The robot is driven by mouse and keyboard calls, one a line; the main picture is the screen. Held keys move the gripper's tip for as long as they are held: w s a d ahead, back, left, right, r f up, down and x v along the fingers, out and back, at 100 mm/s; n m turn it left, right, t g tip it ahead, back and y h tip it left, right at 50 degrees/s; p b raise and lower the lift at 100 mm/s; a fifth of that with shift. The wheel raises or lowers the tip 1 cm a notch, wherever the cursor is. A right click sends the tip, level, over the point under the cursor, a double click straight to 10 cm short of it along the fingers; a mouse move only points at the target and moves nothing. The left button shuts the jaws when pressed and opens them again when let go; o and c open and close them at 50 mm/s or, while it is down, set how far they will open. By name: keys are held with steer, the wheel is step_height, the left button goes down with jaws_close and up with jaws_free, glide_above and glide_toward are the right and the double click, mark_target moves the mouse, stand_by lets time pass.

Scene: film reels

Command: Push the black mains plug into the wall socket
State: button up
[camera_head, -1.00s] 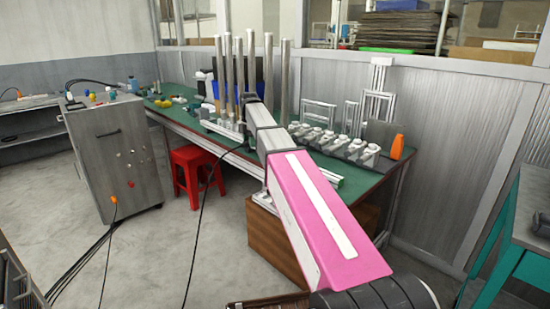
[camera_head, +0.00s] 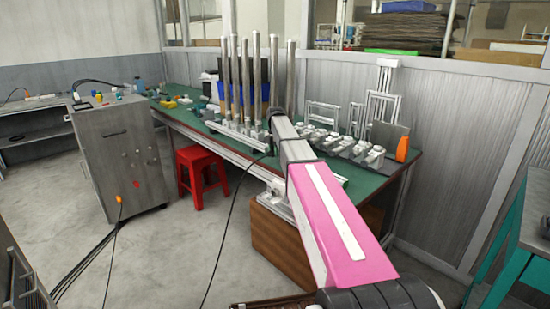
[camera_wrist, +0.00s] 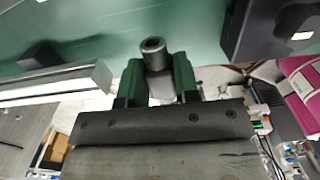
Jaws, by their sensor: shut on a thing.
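In the wrist view my gripper (camera_wrist: 158,68) has its two green fingers closed around a dark grey round piece (camera_wrist: 153,46) with a hollow end. It seems to be the mains plug, but its pins do not show. In the head view a black cable (camera_head: 232,215) rises from the floor to the far end of my arm, by the green table. My gripper itself is hidden there behind my arm. I cannot make out the wall socket for certain in either view.
The green table (camera_head: 190,118) carries upright metal tubes (camera_head: 255,75), a row of white-topped fixtures (camera_head: 345,146) and an orange item (camera_head: 402,149). A red stool (camera_head: 200,175) and a grey cabinet (camera_head: 115,150) stand left. A dark box (camera_wrist: 262,35) is at upper right in the wrist view.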

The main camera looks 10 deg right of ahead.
steer(key=shift+f, duration=1.5)
steer(key=shift+f, duration=0.15)
steer(key=o, duration=1)
